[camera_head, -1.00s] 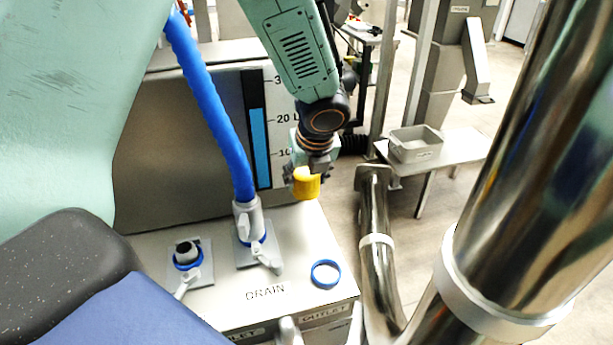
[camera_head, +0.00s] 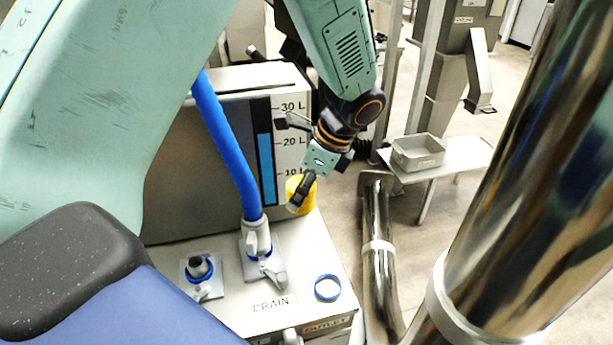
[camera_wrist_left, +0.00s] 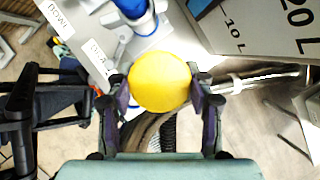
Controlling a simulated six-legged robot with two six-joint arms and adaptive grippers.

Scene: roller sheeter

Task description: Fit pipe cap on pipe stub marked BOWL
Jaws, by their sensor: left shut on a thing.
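A yellow round pipe cap (camera_head: 296,191) is held by my left gripper (camera_head: 303,189) near the back right corner of the grey machine top. In the left wrist view the cap (camera_wrist_left: 160,81) sits between the two dark fingers, its round face towards the camera. An open dark pipe stub (camera_head: 199,266) with a blue collar and lever stands at the left of the top. A second stub (camera_head: 257,240) carries the blue hose. The BOWL label (camera_wrist_left: 59,15) shows in the left wrist view; which stub it marks is unclear. My right gripper is out of view.
The blue hose (camera_head: 229,145) rises beside a level gauge. Shiny pipes (camera_head: 378,250) stand to the right. A grey bin (camera_head: 418,152) sits on a side table behind.

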